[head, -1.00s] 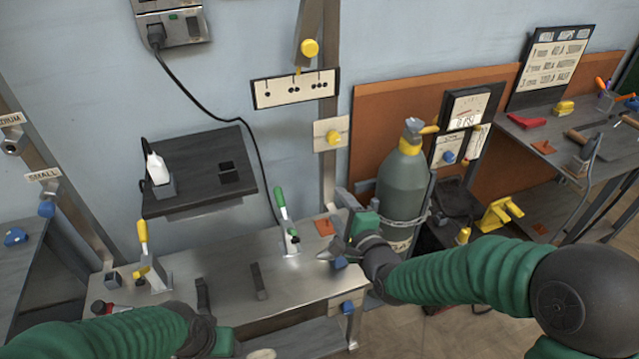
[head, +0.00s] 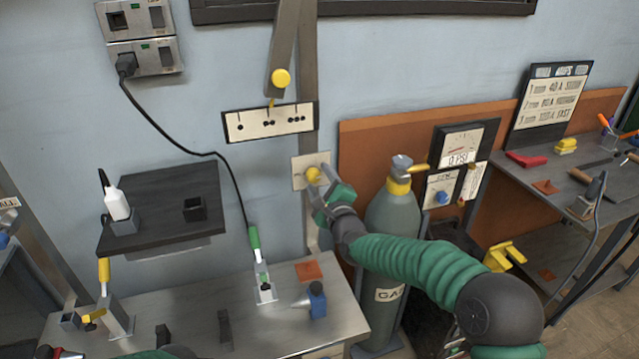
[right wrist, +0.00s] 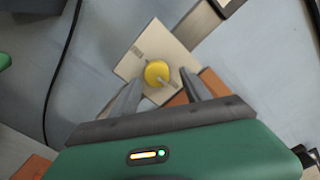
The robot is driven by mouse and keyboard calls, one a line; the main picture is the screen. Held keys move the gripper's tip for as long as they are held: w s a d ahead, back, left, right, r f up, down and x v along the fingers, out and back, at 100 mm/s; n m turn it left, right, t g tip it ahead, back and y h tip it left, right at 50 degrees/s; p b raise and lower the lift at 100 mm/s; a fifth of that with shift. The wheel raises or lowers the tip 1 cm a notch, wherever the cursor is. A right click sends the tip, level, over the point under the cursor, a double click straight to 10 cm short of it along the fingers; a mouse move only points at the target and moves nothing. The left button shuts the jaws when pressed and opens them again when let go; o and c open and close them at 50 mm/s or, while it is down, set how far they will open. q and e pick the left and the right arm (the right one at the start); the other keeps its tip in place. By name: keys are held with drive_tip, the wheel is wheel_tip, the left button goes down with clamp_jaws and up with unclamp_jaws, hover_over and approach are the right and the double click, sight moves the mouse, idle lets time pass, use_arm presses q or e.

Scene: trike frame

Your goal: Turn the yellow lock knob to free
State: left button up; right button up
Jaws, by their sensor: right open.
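The yellow lock knob (head: 313,174) sits on a small cream plate (head: 298,172) fixed to the upright post. In the right wrist view the round knob (right wrist: 157,72) shows with a small pale pointer at its lower right. My right gripper (head: 319,190) is at the knob, reaching in from the lower right. In the right wrist view its two fingers (right wrist: 160,88) are spread apart, with the knob seen between and just beyond their tips. I cannot tell whether they touch it.
A dotted sign (head: 270,122) and a hanging arm with a yellow knob (head: 281,79) are above the plate. A gas bottle (head: 392,215) stands close on the right.

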drive_tip(key=shift+w+a, duration=0.15)
drive_tip(key=shift+a, duration=0.65)
drive_tip(key=shift+d, duration=0.4)
drive_tip(key=c, duration=0.8)
use_arm(q)
drive_tip(key=shift+a, duration=0.35)
use_arm(e)
drive_tip(key=shift+a, duration=0.15)
clamp_jaws()
